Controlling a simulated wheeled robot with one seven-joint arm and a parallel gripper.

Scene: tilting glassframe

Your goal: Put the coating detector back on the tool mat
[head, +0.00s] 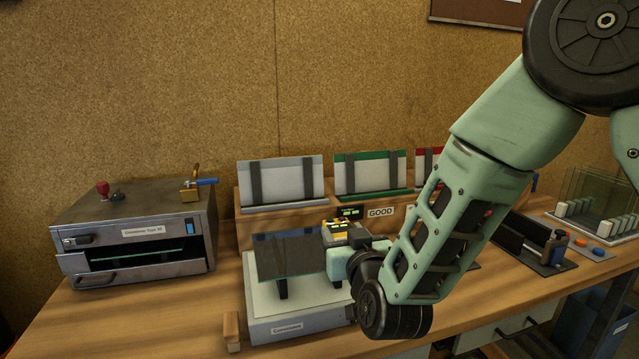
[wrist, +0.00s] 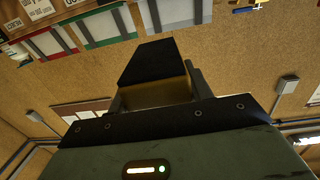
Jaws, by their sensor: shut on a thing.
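The coating detector, a small yellow and black block, is held in my gripper (head: 343,243). In the head view the detector (head: 338,228) shows near the right end of a dark glass pane (head: 285,254). I cannot tell whether it touches the pane. In the wrist view the detector (wrist: 155,65) sits between the two fingers of my gripper (wrist: 156,88), its black face outward. A dark mat (head: 515,230) with a black holder and small bottles lies at the right of the bench. I cannot tell for sure that it is the tool mat; my arm hides part of that area.
A grey metal oven (head: 140,235) stands at left. Panels with white, green and red edges stand behind on a wooden shelf (head: 285,226). A glass rack (head: 600,205) is at far right.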

